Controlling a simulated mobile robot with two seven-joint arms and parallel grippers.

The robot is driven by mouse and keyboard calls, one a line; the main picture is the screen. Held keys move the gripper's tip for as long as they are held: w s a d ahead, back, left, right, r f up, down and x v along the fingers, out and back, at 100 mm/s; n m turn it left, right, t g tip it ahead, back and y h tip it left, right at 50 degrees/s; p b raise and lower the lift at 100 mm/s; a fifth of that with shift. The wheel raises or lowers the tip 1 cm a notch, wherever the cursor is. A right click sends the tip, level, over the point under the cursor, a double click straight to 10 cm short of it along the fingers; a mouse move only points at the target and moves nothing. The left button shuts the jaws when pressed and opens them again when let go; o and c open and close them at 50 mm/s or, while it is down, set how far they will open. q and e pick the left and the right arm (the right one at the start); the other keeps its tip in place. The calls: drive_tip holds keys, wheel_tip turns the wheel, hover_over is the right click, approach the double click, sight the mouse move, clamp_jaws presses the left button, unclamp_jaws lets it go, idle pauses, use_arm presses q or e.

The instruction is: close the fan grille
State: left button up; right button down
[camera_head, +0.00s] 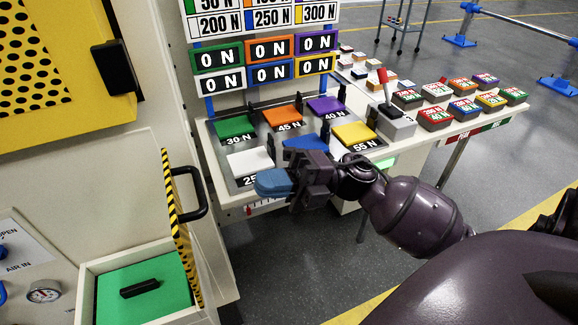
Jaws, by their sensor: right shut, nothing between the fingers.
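A yellow panel with round black holes (40,55), which looks like the fan grille, is on the cream cabinet at the upper left. A black block, perhaps a handle or latch (114,68), sits at its right edge. Its left and top parts are cut off, and I cannot tell whether it is open or closed. My right gripper (272,182), with blue fingers, is shut and empty. It is right of and below the panel, well apart from it, in front of the coloured-pad bench. My left gripper is not in view.
A panel with a yellow-black striped edge (181,235) and black handle (192,190) stands out from the cabinet. The bench (205,150) holds coloured pads, a red-knobbed lever (385,90) and several blocks. Grey floor is clear below.

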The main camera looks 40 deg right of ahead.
drive_tip(key=x, duration=0.7)
drive_tip(key=shift+a, duration=0.25)
drive_tip(key=shift+r, duration=0.15)
